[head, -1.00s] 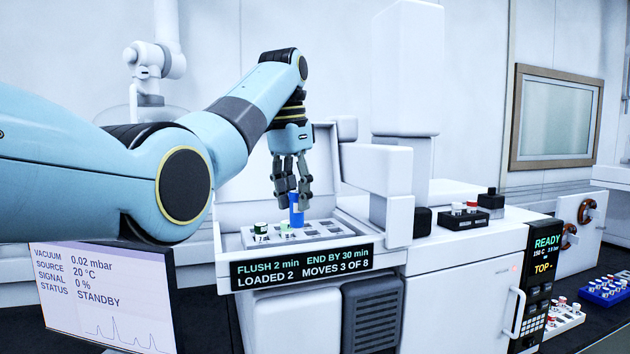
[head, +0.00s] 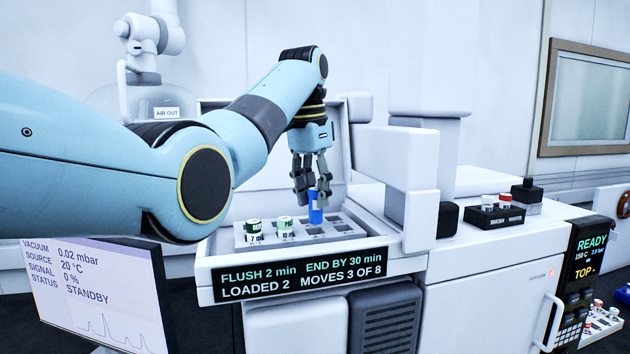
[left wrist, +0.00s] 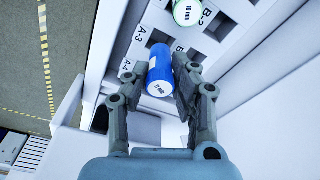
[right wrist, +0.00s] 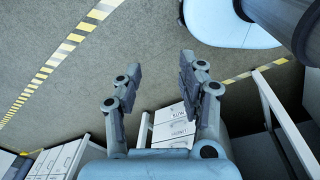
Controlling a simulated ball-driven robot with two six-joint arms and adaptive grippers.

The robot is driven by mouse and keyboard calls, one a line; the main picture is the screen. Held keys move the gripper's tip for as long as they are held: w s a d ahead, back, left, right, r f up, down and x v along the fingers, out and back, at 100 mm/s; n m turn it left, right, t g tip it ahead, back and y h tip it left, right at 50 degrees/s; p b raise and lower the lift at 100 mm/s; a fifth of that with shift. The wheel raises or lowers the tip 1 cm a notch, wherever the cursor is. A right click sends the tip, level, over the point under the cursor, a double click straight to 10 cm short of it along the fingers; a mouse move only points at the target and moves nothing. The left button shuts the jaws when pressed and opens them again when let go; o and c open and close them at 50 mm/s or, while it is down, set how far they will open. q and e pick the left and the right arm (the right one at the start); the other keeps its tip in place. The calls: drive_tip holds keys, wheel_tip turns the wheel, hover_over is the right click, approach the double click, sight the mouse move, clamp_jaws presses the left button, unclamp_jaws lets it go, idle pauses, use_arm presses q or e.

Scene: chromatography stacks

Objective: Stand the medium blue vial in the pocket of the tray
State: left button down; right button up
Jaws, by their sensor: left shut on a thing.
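The medium blue vial (head: 315,208) is between the fingers of my left gripper (head: 311,188), which is shut on it. It hangs roughly upright over the tray (head: 280,243), right of the two green-labelled vials. In the left wrist view the blue vial (left wrist: 160,72) covers part of the tray beside the A-3 and A-4 marks. I cannot tell whether its lower end is inside a pocket. My right gripper (right wrist: 160,75) is open and empty in the right wrist view, over the floor, away from the tray.
Two green-labelled vials (head: 285,229) (head: 253,231) stand in the tray's left pockets; pockets to the right look empty. A white machine wall (head: 395,165) rises right of the tray. A display (head: 300,275) is in front, a monitor (head: 95,295) at left, a black rack (head: 494,214) at right.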

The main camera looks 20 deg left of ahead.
sight(314, 224)
use_arm(q)
drive_tip(key=shift+s+f, duration=0.1)
drive_tip(key=shift+f, duration=0.25)
use_arm(e)
drive_tip(key=shift+w, duration=0.6)
use_arm(q)
drive_tip(key=shift+f, duration=0.15)
use_arm(e)
drive_tip(key=shift+w+d, duration=0.1)
drive_tip(key=shift+w, duration=0.1)
use_arm(q)
drive_tip(key=shift+f, duration=1.15)
drive_tip(key=shift+f, duration=0.15)
drive_tip(key=shift+f, duration=0.45)
use_arm(e)
drive_tip(key=shift+a, duration=0.2)
use_arm(q)
drive_tip(key=c, duration=1)
unclamp_jaws()
